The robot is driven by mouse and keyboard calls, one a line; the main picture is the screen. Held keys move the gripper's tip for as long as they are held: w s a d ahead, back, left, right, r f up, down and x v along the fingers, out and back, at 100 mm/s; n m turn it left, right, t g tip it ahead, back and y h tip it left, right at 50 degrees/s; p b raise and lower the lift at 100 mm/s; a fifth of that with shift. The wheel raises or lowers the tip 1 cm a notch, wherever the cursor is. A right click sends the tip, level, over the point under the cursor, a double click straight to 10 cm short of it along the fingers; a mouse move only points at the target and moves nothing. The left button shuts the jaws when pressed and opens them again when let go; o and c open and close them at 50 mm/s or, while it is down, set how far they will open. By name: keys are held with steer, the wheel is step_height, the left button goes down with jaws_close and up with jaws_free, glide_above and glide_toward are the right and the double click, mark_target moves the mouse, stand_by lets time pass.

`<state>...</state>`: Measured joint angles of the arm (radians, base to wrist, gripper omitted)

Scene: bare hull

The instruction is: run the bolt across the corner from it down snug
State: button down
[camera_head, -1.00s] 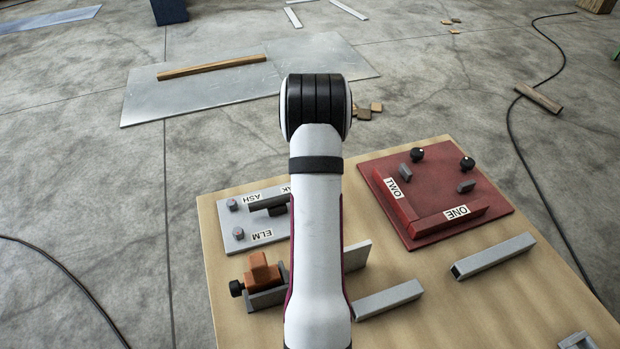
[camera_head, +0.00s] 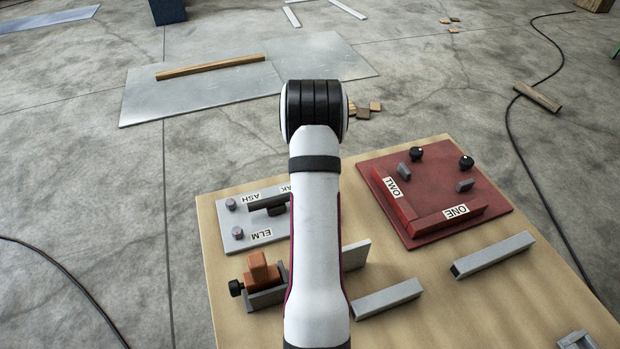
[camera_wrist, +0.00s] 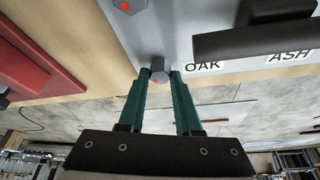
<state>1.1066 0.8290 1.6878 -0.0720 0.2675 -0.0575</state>
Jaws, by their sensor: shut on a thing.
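A light grey plate (camera_head: 262,220) carries hex bolts with labels OAK, ASH and ELM. In the wrist view my gripper (camera_wrist: 159,76) is shut on the hex head of the bolt beside the OAK label (camera_wrist: 159,64), one teal finger on each side. That head has a red mark. Another bolt head with a red mark (camera_wrist: 125,6) shows at the top edge. In the head view the ASH bolt (camera_head: 231,204) and the ELM bolt (camera_head: 238,233) stand at the plate's left side. My arm hides my gripper and the OAK bolt there. I cannot tell how far the bolts are seated.
A dark bar (camera_head: 268,201) rises from the plate near the bolts. A red fixture (camera_head: 440,225) labelled ONE and TWO lies to the right. An orange block in a grey holder (camera_head: 266,299) and grey bars (camera_head: 388,299) are in front on the tan board.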

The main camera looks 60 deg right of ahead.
steer(key=shift+m, duration=0.3)
steer(key=m+g, duration=0.1)
steer(key=m, duration=0.1)
steer(key=m+g, duration=0.1)
steer(key=m, duration=0.1)
steer(key=shift+w+m, duration=0.2)
steer(key=shift+m, duration=0.1)
steer(key=m+g, duration=0.1)
steer(key=m, duration=0.1)
steer(key=m+g, duration=0.1)
steer(key=m, duration=0.2)
steer(key=shift+w+m, duration=0.1)
steer(key=shift+m, duration=0.2)
steer(key=m, duration=0.2)
steer(key=m+g+y, duration=0.1)
steer(key=m, duration=0.2)
steer(key=shift+w+d+g+y, duration=0.1)
steer(key=shift+w+g+y, duration=0.05)
steer(key=shift+g+y, duration=0.15)
steer(key=m+y, duration=0.1)
steer(key=m, duration=0.2)
steer(key=m+y, duration=0.1)
steer(key=m, duration=0.2)
steer(key=shift+d+g, duration=0.1)
steer(key=shift+g, duration=0.3)
steer(key=c, duration=0.6)
jaws_free()
steer(key=shift+r, duration=0.1)
